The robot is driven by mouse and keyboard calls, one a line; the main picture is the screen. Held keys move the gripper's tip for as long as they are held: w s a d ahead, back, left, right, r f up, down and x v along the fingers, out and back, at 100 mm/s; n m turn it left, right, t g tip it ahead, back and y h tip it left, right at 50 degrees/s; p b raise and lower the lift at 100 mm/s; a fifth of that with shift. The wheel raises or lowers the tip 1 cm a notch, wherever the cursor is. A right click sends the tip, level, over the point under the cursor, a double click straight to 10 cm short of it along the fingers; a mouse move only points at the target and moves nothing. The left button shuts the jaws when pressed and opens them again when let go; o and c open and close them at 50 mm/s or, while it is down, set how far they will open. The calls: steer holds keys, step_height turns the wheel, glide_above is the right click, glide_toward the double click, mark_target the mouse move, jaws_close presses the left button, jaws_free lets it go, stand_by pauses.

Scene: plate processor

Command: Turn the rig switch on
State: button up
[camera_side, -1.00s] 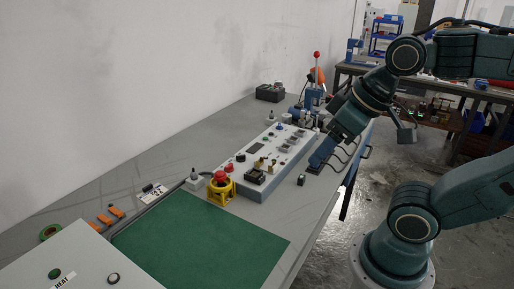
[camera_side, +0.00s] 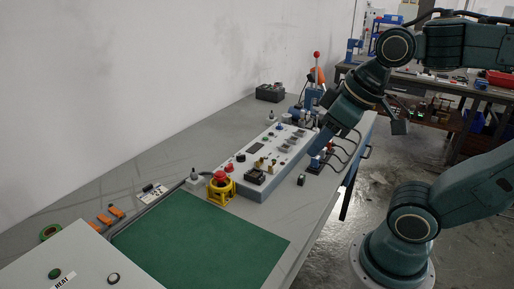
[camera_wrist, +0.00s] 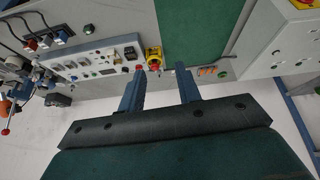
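The light grey control panel (camera_side: 270,165) lies along the bench with several knobs, buttons and small switches on top. It also shows in the wrist view (camera_wrist: 112,70), left of my fingers. I cannot tell by a label which part is the rig switch. My gripper (camera_side: 318,145) is above the panel's right edge in the side view. In the wrist view my gripper (camera_wrist: 160,70) has two blue fingers spread apart, with nothing held between them.
A yellow-based red emergency stop (camera_side: 220,185) stands at the panel's near end. A green mat (camera_side: 205,240) is clear. A red-knobbed lever (camera_side: 317,70) rises behind the panel. A small black block (camera_side: 301,180) lies near the bench edge. A grey heat box (camera_side: 70,265) is in front.

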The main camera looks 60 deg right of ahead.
steer(key=w+d+r+n+g, duration=0.1)
steer(key=w+d+r+n, duration=0.15)
steer(key=w+n, duration=0.45)
steer(key=n+g, duration=0.4)
steer(key=n, duration=0.6)
glide_above(229, 165)
step_height(229, 165, down, 14)
steer(key=shift+r, duration=0.2)
steer(key=shift+f, duration=0.15)
step_height(229, 165, down, 13)
steer(key=shift+f, duration=0.2)
jaws_close()
